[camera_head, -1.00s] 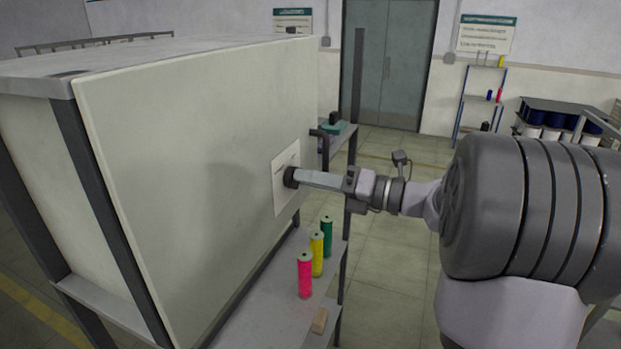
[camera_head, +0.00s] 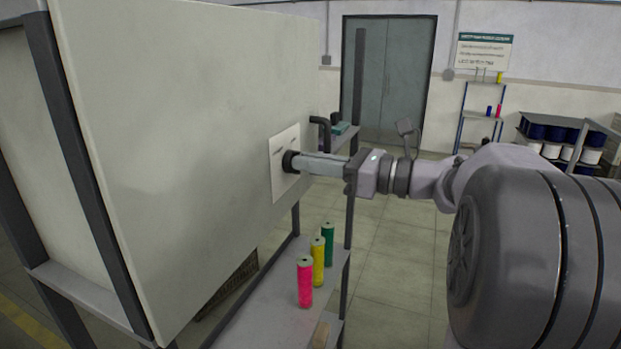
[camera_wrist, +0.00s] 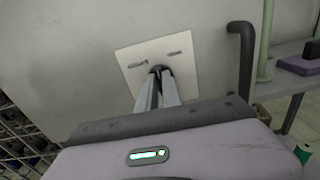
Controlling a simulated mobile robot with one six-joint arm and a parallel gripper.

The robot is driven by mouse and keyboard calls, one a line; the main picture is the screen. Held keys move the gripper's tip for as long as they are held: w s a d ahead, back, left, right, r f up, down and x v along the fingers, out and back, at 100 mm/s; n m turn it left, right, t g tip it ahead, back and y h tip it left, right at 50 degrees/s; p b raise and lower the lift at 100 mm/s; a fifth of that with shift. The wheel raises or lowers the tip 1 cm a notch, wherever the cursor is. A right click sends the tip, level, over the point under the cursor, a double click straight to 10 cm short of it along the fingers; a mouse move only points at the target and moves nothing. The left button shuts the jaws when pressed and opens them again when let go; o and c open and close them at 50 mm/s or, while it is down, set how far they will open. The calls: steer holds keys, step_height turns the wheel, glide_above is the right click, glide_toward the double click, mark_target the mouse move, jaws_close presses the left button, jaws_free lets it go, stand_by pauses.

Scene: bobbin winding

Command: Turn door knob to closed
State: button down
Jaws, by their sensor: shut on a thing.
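The dark round door knob (camera_head: 289,161) sits on a pale square plate (camera_head: 276,178) on the big cream door panel (camera_head: 175,130). My gripper (camera_head: 296,162) reaches in from the right, with its fingers closed on the knob. In the wrist view the two fingers (camera_wrist: 160,76) meet at the dark knob in the middle of the plate (camera_wrist: 132,63). The plate carries two small marks (camera_wrist: 174,52), one on each side. The fingers hide most of the knob, and I cannot read its setting.
Pink (camera_head: 305,283), yellow (camera_head: 318,262) and green (camera_head: 327,244) spools stand on the lower shelf (camera_head: 265,305) below the knob. A dark bent handle (camera_wrist: 241,65) is right of the plate in the wrist view. Open floor (camera_head: 395,265) lies right of the shelf.

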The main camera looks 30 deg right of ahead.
steer(key=n+b, duration=0.9)
steer(key=shift+s+a+b, duration=0.1)
steer(key=shift+a+b, duration=0.05)
steer(key=shift+b, duration=0.2)
steer(key=shift+n, duration=0.3)
steer(key=c, duration=1.5)
jaws_free()
steer(key=shift+s, duration=0.1)
